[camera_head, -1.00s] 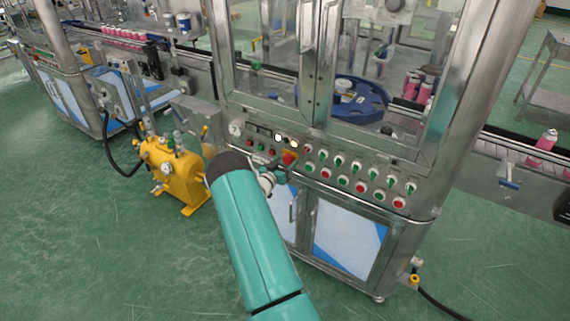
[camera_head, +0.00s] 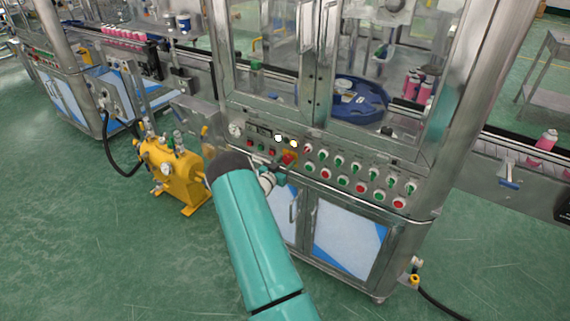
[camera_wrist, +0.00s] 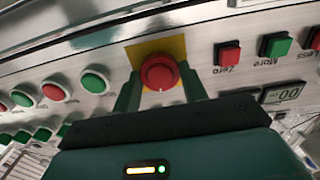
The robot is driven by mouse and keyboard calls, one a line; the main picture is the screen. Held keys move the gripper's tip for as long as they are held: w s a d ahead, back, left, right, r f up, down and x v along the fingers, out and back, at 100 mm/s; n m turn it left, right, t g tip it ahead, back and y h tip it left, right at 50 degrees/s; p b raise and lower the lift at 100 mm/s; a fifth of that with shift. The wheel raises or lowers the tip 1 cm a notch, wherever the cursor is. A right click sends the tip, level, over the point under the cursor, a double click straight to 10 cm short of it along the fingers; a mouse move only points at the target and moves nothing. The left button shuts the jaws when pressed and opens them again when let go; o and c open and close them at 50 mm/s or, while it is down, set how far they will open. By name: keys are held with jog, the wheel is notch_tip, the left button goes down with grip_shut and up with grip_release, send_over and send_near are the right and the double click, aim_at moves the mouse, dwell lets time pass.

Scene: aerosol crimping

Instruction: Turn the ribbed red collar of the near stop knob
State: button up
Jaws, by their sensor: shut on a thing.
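The near stop knob is a red knob with a round collar (camera_wrist: 159,72) on a yellow square plate (camera_wrist: 176,46), upper middle in the wrist view. In the head view the red knob (camera_head: 289,158) shows on the sloped panel just beyond my arm's end. My gripper (camera_wrist: 160,84) has one green finger on each side of the collar, and it is shut on the collar. The collar's ribs are too small to make out. In the head view my gripper (camera_head: 277,170) is small and partly hidden behind my wrist.
Red and green round buttons (camera_wrist: 53,91) line the panel on one side. A yellow pump unit (camera_head: 172,172) stands on the floor left of my arm.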

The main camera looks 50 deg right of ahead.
jog(key=m, duration=0.5)
jog(key=shift+m, duration=0.4)
dwell(0.3)
jog(key=o, duration=1)
jog(key=s+a, duration=0.1)
jog(key=a, duration=1.2)
jog(key=shift+s+a, duration=0.2)
jog(key=shift+a, duration=0.2)
